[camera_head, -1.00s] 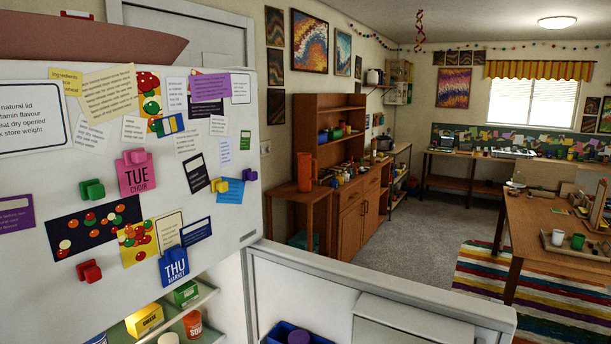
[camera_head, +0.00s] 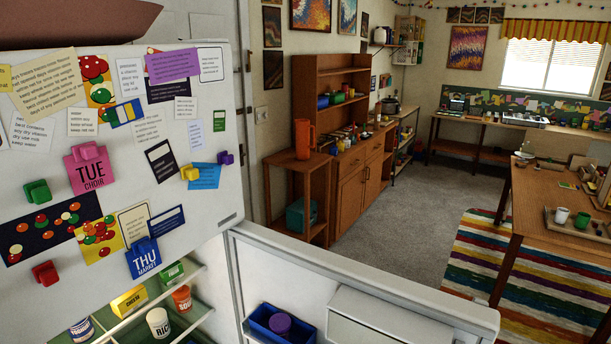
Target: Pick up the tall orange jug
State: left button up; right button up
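The tall orange jug (camera_head: 303,138) stands upright on the small wooden side table (camera_head: 283,163), left of the wooden hutch, across the room. Its whole height shows, with a handle on its right side. Neither of my grippers shows in the head view, and nothing is touching the jug.
A white fridge door (camera_head: 215,120) covered in notes and magnets fills the left foreground. The wooden hutch (camera_head: 352,195) adjoins the side table. Grey floor (camera_head: 420,200) lies open before a striped rug (camera_head: 500,265).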

aim_at(303, 126)
jog(key=i+l, duration=0.1)
jog(key=l, duration=0.25)
jog(key=i+l+u, duration=0.1)
jog(key=l, duration=0.3)
jog(key=i+l, duration=0.1)
jog(key=l, duration=0.25)
jog(key=l+u, duration=0.35)
jog(key=l, duration=3)
jog(key=i+l, duration=0.2)
jog(key=l, duration=0.15)
jog(key=i+l+u, duration=0.1)
jog(key=l, duration=0.25)
jog(key=i+l, duration=0.3)
jog(key=i+l+u, duration=0.1)
jog(key=i, duration=0.35)
jog(key=i+l, duration=0.3)
jog(key=i+l+u, duration=0.15)
jog(key=i, duration=0.4)
jog(key=i+j+u, duration=0.1)
jog(key=i+j, duration=0.2)
jog(key=i, duration=0.2)
jog(key=i+j, duration=0.25)
jog(key=i, duration=0.25)
jog(key=i+j+u, duration=0.15)
jog(key=i, duration=0.35)
jog(key=i+j, duration=0.3)
jog(key=i, duration=0.25)
jog(key=i+j+u, duration=0.15)
jog(key=i, duration=0.35)
jog(key=j, duration=0.1)
